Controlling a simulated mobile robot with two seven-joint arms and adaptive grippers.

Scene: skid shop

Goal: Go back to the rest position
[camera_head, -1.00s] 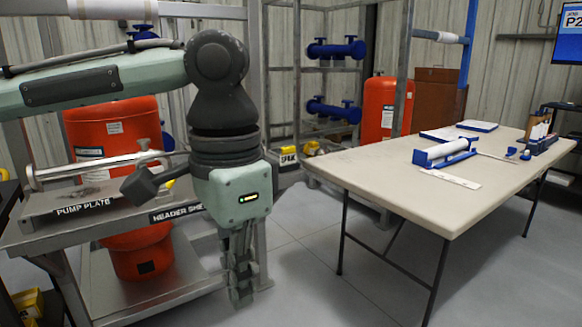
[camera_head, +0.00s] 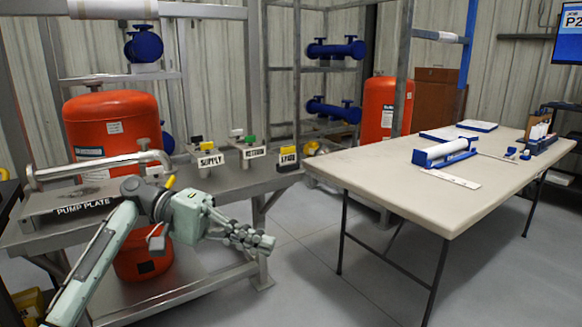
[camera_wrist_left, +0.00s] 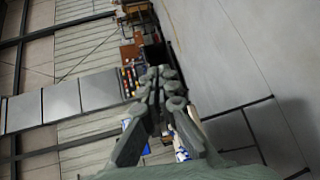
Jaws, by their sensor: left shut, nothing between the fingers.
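My left gripper (camera_head: 258,241) is in front of the metal skid bench (camera_head: 245,182), pointing to the right over the floor gap before the folding table. Its fingers are together with nothing between them. In the left wrist view the closed fingers (camera_wrist_left: 160,88) show in the middle, with the room tilted behind them. My left arm reaches up from the lower left of the head view. My right gripper is in neither view.
The beige folding table (camera_head: 400,190) on the right carries a blue holder with a white roll (camera_head: 445,152). The bench bears a bent pipe (camera_head: 95,168) and labelled valve stands (camera_head: 208,160). Red tanks (camera_head: 112,125) stand behind. Grey floor (camera_head: 330,285) is clear between bench and table.

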